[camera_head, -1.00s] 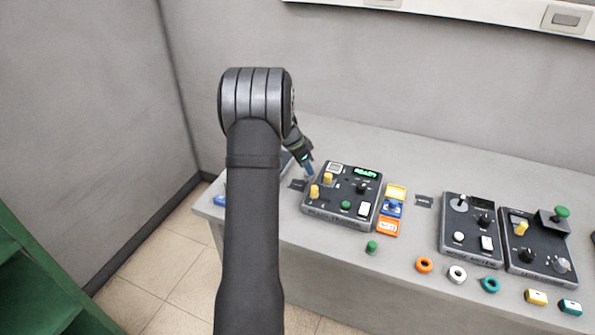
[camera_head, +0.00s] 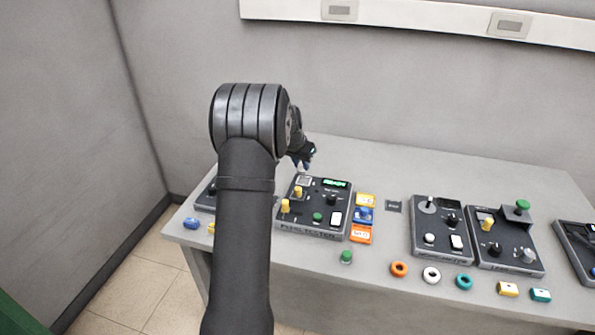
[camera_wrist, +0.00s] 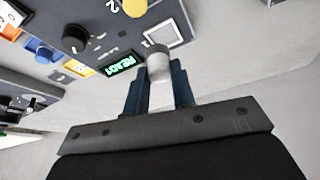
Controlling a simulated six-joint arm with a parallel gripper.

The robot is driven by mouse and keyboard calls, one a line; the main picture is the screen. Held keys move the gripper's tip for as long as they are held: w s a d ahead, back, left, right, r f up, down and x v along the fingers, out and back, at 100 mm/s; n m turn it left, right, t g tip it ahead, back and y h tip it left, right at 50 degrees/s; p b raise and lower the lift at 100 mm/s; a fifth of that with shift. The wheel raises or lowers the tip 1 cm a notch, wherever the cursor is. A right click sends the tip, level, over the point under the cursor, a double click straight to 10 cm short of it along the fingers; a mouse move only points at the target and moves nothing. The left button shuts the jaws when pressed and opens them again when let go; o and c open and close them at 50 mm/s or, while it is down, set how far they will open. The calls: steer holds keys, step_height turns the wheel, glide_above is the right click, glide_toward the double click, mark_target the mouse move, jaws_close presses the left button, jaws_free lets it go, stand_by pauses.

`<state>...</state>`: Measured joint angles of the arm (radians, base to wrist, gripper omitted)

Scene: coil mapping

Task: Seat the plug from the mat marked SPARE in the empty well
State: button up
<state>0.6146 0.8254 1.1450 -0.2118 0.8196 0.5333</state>
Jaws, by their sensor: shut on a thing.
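My gripper (camera_head: 303,164) is at the back left of the dark tester panel (camera_head: 338,233), just above it. In the wrist view its blue fingers (camera_wrist: 158,82) are shut on a pale grey-white plug (camera_wrist: 158,62), which points away from the palm. The plug's tip is close to a white-framed square (camera_wrist: 162,34) on the panel; I cannot tell whether it touches. Yellow pegs (camera_head: 298,192) and a green one (camera_head: 317,216) stand on the panel. I cannot make out the empty well or read a SPARE label.
A green display (camera_head: 336,184) is lit on the panel. Yellow, blue and orange blocks (camera_head: 361,235) lie along its right side. A dark mat (camera_head: 394,206) lies further right, before another panel (camera_head: 428,247). Loose rings (camera_head: 399,269) and a green cap (camera_head: 346,257) lie in front.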

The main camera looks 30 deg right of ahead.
steer(key=shift+w+d+f+n+t+y, duration=0.15)
steer(key=shift+w+d+f+n, duration=0.3)
steer(key=shift+f, duration=0.45)
steer(key=shift+w+d+f+n+t+y, duration=0.1)
steer(key=shift+w+d+f+n, duration=0.35)
steer(key=shift+f, duration=0.45)
steer(key=shift+w+d+f+n+t+y, duration=0.15)
steer(key=shift+w+d+f+n, duration=0.3)
steer(key=shift+f, duration=0.45)
steer(key=shift+s+f, duration=0.15)
steer(key=shift+f, duration=0.35)
stand_by(0.5)
steer(key=o, duration=1.5)
steer(key=shift+r, duration=3.5)
